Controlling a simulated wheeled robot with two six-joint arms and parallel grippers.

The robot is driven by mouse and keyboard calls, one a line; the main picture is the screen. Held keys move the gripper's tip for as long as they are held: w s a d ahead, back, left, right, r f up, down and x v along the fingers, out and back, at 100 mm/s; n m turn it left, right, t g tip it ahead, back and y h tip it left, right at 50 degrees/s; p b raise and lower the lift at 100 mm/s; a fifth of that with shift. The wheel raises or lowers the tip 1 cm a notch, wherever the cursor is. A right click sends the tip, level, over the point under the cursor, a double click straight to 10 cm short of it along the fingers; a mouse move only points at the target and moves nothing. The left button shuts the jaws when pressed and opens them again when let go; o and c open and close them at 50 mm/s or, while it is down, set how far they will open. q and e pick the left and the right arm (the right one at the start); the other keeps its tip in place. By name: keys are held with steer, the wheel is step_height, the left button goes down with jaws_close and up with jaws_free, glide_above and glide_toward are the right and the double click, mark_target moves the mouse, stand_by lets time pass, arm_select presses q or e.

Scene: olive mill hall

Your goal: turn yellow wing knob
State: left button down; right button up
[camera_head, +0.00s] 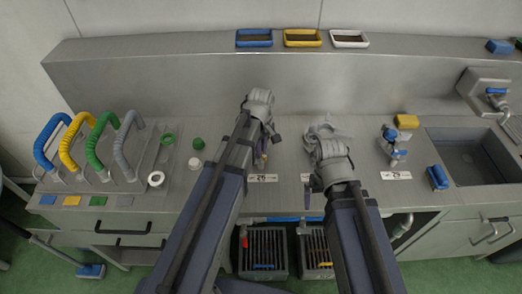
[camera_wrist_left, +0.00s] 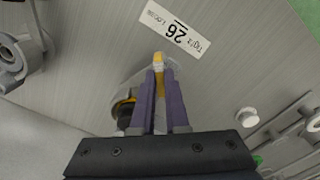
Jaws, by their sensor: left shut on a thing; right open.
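The yellow wing knob (camera_wrist_left: 159,62) shows in the left wrist view as a narrow yellow wing with a pale tip between two purple fingers. It sits just below a label reading 26 on the steel counter. My left gripper (camera_wrist_left: 160,85) is shut on it, and the fingers hide most of it. In the head view my left gripper (camera_head: 262,155) points down at the counter behind its own label (camera_head: 262,178); the knob is hardly visible there. My right gripper (camera_head: 309,188) is open and apart from the knob, low over the counter to the right.
Blue, yellow, green and grey curved handles (camera_head: 98,148) stand at the left. A blue valve (camera_head: 393,146), a yellow sponge (camera_head: 406,121) and a sink (camera_head: 476,158) are at the right. Trays (camera_head: 254,38) line the back ledge. Crates (camera_head: 263,252) stand below the counter.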

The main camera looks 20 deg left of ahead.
arm_select(q)
steer(key=m, duration=1.2)
steer(key=shift+m, duration=0.4)
steer(key=m, duration=1.2)
steer(key=shift+m, duration=0.4)
steer(key=c, duration=0.9)
jaws_free()
